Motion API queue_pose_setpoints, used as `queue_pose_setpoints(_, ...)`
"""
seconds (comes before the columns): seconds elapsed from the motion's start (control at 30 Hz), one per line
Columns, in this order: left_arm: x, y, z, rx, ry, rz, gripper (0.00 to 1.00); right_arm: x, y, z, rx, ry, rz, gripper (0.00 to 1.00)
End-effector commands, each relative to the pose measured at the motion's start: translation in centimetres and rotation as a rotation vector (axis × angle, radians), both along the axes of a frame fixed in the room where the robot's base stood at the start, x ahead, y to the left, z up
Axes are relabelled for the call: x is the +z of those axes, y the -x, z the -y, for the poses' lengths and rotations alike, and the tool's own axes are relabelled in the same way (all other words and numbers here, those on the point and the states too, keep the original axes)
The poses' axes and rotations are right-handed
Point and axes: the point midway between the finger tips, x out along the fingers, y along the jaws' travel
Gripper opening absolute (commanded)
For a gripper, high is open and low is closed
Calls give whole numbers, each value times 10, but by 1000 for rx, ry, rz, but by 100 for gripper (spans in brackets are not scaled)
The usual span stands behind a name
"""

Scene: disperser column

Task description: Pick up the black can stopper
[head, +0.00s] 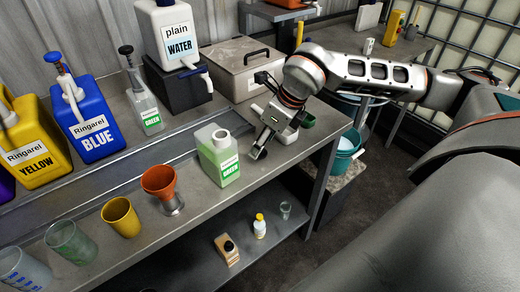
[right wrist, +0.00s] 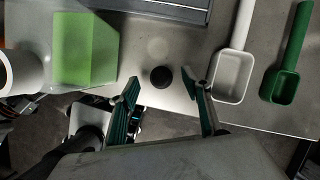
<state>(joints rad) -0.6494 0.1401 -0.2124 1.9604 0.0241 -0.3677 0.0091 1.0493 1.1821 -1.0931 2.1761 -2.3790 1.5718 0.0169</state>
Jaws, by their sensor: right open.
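The black can stopper (right wrist: 161,77) is a small round black piece on the grey table top in the right wrist view. It lies between the tips of my right gripper (right wrist: 160,92), seen from above. The gripper is open, with one green-lined finger on each side of the stopper. I see no contact; the height gap is hard to judge. In the head view my right gripper (head: 266,143) points down near the table's front edge, and the stopper is hidden there. The green-labelled can (head: 219,157) stands left of it with an uncapped white neck. My left gripper is not in view.
A white scoop (right wrist: 232,78) and a green scoop (right wrist: 284,84) lie just right of the gripper. An orange funnel (head: 159,181) and a yellow cup (head: 121,217) stand further left. A grey lidded box (head: 236,66) stands behind. The table's front edge is close.

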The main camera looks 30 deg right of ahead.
Motion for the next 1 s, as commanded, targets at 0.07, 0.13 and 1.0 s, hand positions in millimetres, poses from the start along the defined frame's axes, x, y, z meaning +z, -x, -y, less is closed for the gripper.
queue_pose_setpoints(0.07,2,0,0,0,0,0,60,-9,-4,-3,0,-1,0,48)
queue_pose_setpoints(0.13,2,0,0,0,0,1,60,-16,-6,-4,0,0,-1,48)
queue_pose_setpoints(1.0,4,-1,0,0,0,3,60,-19,-8,-5,0,-1,2,18)
